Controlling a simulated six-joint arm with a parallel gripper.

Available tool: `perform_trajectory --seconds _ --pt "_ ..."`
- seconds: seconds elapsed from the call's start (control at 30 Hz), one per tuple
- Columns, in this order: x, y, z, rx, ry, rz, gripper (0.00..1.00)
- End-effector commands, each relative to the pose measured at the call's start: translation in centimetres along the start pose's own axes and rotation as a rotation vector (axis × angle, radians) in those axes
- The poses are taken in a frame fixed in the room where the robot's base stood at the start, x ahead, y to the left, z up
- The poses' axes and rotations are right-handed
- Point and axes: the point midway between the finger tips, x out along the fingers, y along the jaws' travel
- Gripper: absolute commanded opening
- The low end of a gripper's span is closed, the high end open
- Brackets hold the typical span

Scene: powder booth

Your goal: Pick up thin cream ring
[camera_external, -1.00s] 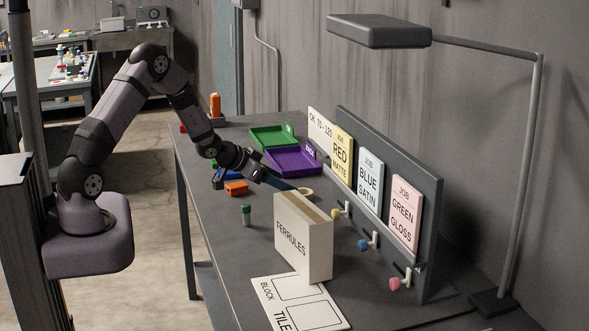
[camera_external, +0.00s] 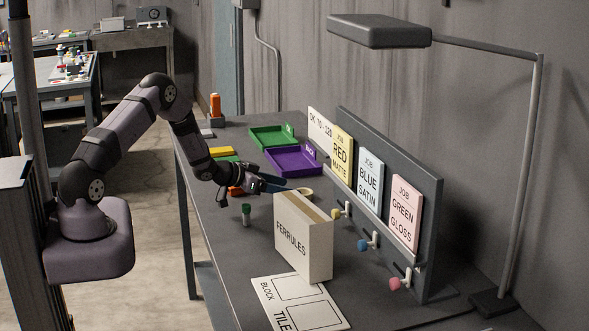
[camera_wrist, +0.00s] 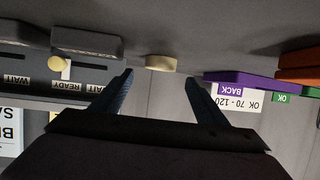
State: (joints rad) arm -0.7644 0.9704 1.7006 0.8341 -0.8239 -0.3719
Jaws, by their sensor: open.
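The thin cream ring (camera_external: 304,192) lies on the grey table just behind the ferrules box, which hides part of its near side. In the wrist view the ring (camera_wrist: 161,62) shows edge-on, near the top centre, in line with the gap between the fingers and past their tips. My gripper (camera_external: 279,186) is low over the table, left of the ring, its fingers pointing right toward it. In the wrist view the fingers (camera_wrist: 158,80) are spread apart with nothing between them. Whether the fingertips touch the table cannot be told.
The ferrules box (camera_external: 303,235) stands close in front of the ring. A purple tray (camera_external: 291,161) and green tray (camera_external: 271,137) lie behind. The job-card board (camera_external: 432,215) rises at right. Coloured blocks lie around my wrist.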

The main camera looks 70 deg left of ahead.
Motion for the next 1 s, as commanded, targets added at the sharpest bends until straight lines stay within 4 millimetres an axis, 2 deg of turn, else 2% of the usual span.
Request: perform_trajectory --seconds 0.17,0.6,1.0 --pt "0.5 0.1 0.0 0.0 -0.001 0.001 0.67" --pt "4.5 0.1 0.4 0.0 -0.002 0.001 0.67" --pt "5.2 0.0 0.5 0.0 -0.001 -0.001 0.67"
